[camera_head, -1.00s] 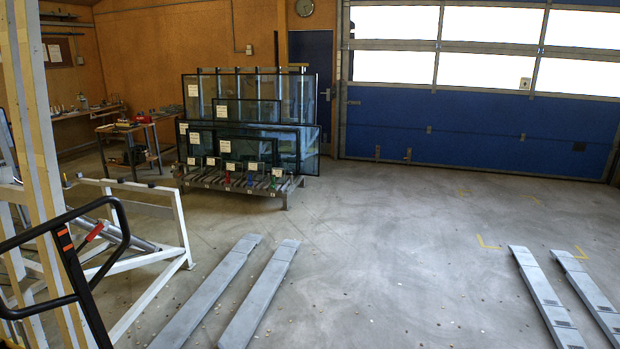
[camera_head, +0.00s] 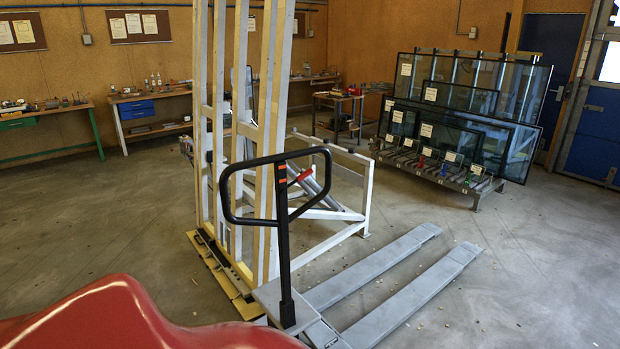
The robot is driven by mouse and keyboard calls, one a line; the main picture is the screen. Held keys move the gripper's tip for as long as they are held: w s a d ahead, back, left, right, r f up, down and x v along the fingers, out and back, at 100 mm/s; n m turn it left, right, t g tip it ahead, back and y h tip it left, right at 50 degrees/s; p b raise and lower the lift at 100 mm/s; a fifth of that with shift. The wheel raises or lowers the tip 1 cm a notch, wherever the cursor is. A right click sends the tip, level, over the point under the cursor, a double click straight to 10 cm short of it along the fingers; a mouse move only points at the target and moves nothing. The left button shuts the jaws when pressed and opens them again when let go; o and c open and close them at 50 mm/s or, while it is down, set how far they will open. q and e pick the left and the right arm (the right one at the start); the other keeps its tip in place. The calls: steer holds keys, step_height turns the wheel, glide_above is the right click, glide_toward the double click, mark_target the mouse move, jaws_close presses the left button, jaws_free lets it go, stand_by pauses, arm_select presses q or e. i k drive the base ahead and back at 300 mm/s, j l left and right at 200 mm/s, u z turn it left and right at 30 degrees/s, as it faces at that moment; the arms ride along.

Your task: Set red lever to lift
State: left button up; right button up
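The red lever (camera_head: 301,176) sits inside the black loop handle (camera_head: 228,190) of a grey pallet jack, near the top of its upright black shaft (camera_head: 283,230). Orange marks show on the shaft beside the lever. The lever slants up to the right. The jack's two grey forks (camera_head: 412,298) lie low over the floor and point away to the right. Neither of my grippers is in view, and nothing is seen touching the lever or handle.
A tall wood-and-metal tilting frame (camera_head: 262,100) stands just behind the handle, with a white metal base (camera_head: 365,185). A rack of glass panes (camera_head: 460,110) stands at the back right. Workbenches (camera_head: 150,95) line the back wall. A red curved surface (camera_head: 100,320) fills the lower left. Floor at right is clear.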

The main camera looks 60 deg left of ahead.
mark_target(304, 176)
steer(key=u, duration=2.05)
